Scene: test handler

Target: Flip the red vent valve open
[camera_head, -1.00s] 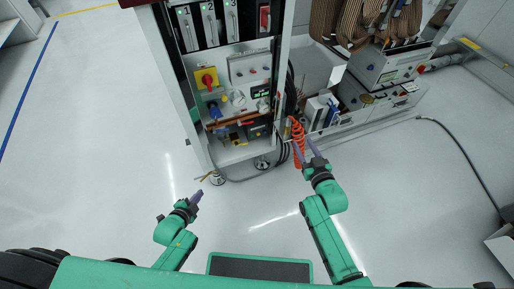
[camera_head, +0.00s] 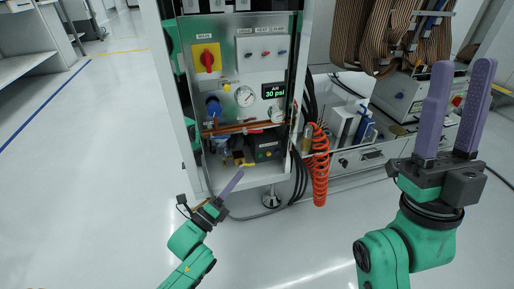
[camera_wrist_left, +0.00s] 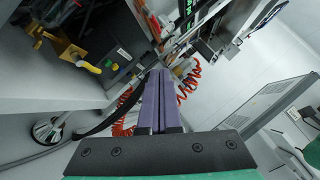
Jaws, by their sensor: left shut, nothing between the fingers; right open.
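The equipment cabinet (camera_head: 262,178) stands ahead, with gauges, a green display (camera_head: 272,91) reading 30 psi, and copper-coloured pipes (camera_head: 235,127). I cannot clearly pick out the red vent valve among the small fittings around the pipes. A red rotary knob (camera_head: 207,60) sits on a yellow plate at the upper left. My left gripper (camera_head: 233,181) is shut and empty, in front of the cabinet's lower shelf, apart from the fittings. Its purple fingers also show together in the left wrist view (camera_wrist_left: 159,77). My right gripper (camera_head: 461,66) is open and empty, raised at the right, near the camera.
A yellow-handled fitting (camera_head: 246,165) and a dark box (camera_head: 265,148) sit on the lower shelf; the yellow handle shows in the left wrist view (camera_wrist_left: 88,66). A coiled orange hose (camera_head: 320,165) and black cables hang right of the cabinet. The floor at left is clear.

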